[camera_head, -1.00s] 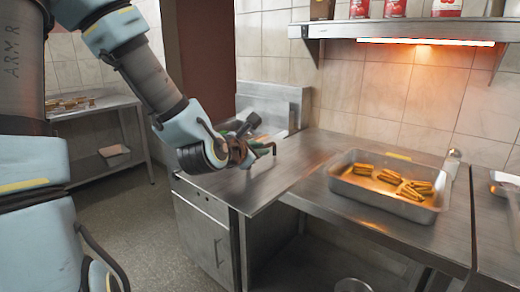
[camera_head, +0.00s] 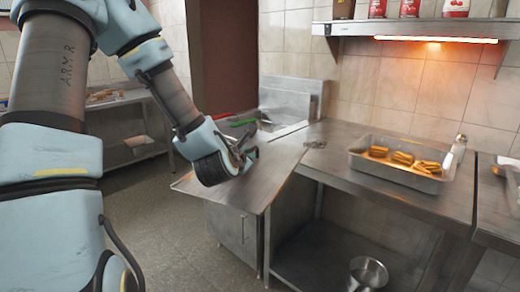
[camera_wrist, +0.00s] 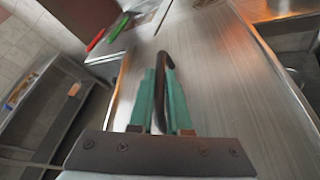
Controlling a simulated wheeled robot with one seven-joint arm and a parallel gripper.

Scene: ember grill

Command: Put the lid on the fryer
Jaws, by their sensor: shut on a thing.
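The lid (camera_head: 262,180) is a flat brushed-metal sheet with a dark bar handle (camera_wrist: 165,70). My gripper (camera_head: 245,155) is shut on this handle, its teal fingers on either side of it in the wrist view (camera_wrist: 163,100). In the head view the lid overhangs the front of the metal cabinet, its near left corner in free air. The fryer (camera_head: 292,100) stands behind the lid against the tiled wall, with red and green handles at its open top. The lid hides part of the fryer's front. I cannot tell whether the lid touches anything below.
A steel counter (camera_head: 350,188) adjoins on the right, bearing a tray (camera_head: 440,185) of browned food and a bottle (camera_head: 457,145). A pot (camera_head: 368,273) stands below. A side table (camera_head: 128,100) is at back left. Open floor (camera_head: 170,235) lies left of the cabinet.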

